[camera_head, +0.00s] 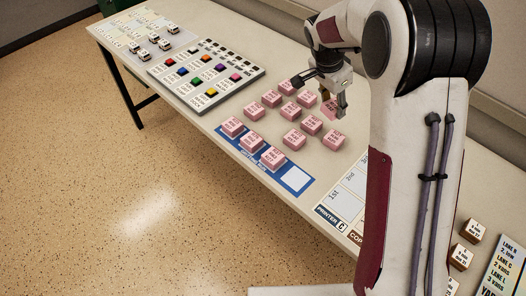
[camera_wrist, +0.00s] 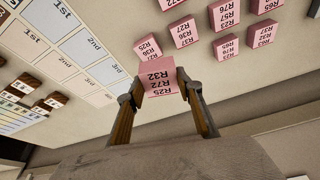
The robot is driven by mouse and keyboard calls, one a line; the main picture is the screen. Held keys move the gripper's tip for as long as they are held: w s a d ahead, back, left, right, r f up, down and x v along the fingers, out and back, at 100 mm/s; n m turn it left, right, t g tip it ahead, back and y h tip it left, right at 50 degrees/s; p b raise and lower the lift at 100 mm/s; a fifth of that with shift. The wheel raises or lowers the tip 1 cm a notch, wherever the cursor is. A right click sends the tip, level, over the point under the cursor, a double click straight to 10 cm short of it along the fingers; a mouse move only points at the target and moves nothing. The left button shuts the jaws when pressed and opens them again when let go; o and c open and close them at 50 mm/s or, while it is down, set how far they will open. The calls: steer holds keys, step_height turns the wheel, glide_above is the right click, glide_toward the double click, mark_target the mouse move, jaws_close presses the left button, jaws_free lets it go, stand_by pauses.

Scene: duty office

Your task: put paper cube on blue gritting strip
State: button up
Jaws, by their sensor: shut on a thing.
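My gripper (camera_head: 339,104) is shut on a pink paper cube (camera_head: 329,110), above the table beyond the strip. In the wrist view the held cube (camera_wrist: 158,80) sits between my fingertips (camera_wrist: 160,90), its printed face showing "R32 R72 R25". The blue gritting strip (camera_head: 296,179) lies along the table's near edge. Three pink cubes (camera_head: 251,141) stand on it in a row, and the white square at its right end is empty. Several more pink cubes (camera_head: 292,111) stand loose on the table between the strip and the wall. The strip is not clearly visible in the wrist view.
A board with coloured blocks (camera_head: 205,72) lies left of the cubes. White-topped brown blocks (camera_head: 154,37) stand farther left. A "Printer C" card (camera_head: 335,215) lies right of the strip. Brown-and-white blocks (camera_head: 460,256) stand at lower right. My arm hides part of the table.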

steer(key=s+a+f+n, duration=0.2)
steer(key=s+a, duration=0.8)
steer(key=s, duration=0.4)
steer(key=shift+a+f+n+y, duration=0.3)
steer(key=shift+f, duration=3.15)
steer(key=shift+f, duration=1.85)
steer(key=shift+f, duration=0.15)
